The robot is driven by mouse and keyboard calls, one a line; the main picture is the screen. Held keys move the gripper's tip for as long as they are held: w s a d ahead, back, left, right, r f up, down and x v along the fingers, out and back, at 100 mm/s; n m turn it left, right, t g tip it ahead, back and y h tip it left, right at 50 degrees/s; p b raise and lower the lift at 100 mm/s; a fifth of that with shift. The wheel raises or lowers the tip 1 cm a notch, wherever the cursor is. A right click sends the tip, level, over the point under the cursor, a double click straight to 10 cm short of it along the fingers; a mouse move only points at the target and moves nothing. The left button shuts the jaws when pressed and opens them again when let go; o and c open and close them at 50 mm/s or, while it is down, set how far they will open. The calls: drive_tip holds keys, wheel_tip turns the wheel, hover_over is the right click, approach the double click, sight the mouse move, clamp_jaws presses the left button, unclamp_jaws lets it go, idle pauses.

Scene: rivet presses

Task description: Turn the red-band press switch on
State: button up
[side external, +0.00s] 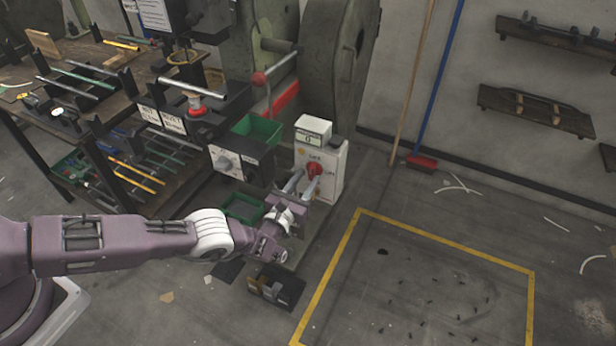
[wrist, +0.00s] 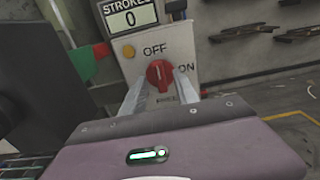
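The press switch is a red rotary knob (side external: 314,168) on the front of a pale control box (side external: 329,181). It also shows in the wrist view as a red knob (wrist: 159,73), with OFF printed above it and ON to its right. Its raised grip looks roughly upright, towards OFF. My gripper (side external: 302,179) is in front of the box. In the wrist view the fingers of my gripper (wrist: 161,82) are apart, one on each side of the knob. I cannot tell whether they touch it. The press carries a red band (side external: 284,99).
A stroke counter (wrist: 129,16) reading 0 tops the box, with a yellow button (wrist: 128,51) below it. Open floor with a yellow outline (side external: 450,247) lies to the right.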

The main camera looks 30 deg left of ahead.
drive_tip(key=shift+w, duration=0.8)
clamp_jaws()
